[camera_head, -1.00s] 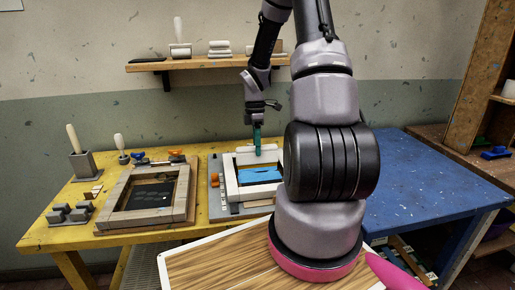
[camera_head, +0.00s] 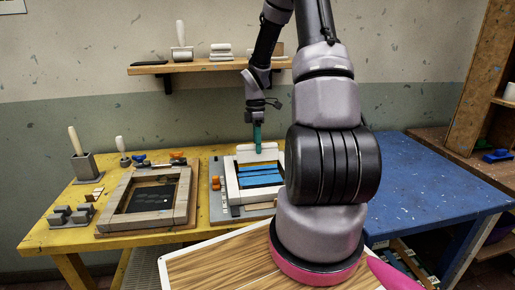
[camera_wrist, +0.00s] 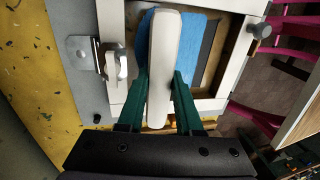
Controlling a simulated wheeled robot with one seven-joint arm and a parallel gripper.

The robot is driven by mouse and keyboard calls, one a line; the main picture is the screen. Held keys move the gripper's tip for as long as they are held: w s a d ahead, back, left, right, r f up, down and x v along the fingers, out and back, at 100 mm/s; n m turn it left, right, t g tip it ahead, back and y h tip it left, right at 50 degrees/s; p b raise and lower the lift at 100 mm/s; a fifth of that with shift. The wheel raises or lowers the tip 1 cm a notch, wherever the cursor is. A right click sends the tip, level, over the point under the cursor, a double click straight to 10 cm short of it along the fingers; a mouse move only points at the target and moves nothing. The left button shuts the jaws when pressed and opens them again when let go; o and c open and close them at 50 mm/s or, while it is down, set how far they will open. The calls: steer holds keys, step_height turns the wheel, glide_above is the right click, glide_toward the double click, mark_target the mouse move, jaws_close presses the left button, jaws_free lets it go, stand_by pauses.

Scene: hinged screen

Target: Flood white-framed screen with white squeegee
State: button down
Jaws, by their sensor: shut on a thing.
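My gripper (camera_wrist: 160,82) has green fingers, shut on the white squeegee (camera_wrist: 164,50), one finger on each side of it. In the head view my gripper (camera_head: 257,138) points down over the far end of the white-framed screen (camera_head: 232,192), and the squeegee (camera_head: 244,155) lies across that end. Blue ink (camera_head: 260,170) shows in bands on the mesh, with dark strips between. In the wrist view blue (camera_wrist: 198,30) lies on both sides of the squeegee, beside a grey strip. The squeegee's lower edge is hidden, so contact with the mesh cannot be told. My arm hides the screen's right side.
A wooden-framed screen (camera_head: 121,206) lies to the left on the yellow table (camera_head: 62,237). An orange item (camera_head: 216,183) sits by the white screen's left edge. A metal hinge clamp (camera_wrist: 84,54) is close beside the frame. The blue table (camera_head: 430,185) at right has clear room.

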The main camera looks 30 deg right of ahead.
steer(key=shift+r, duration=1.95)
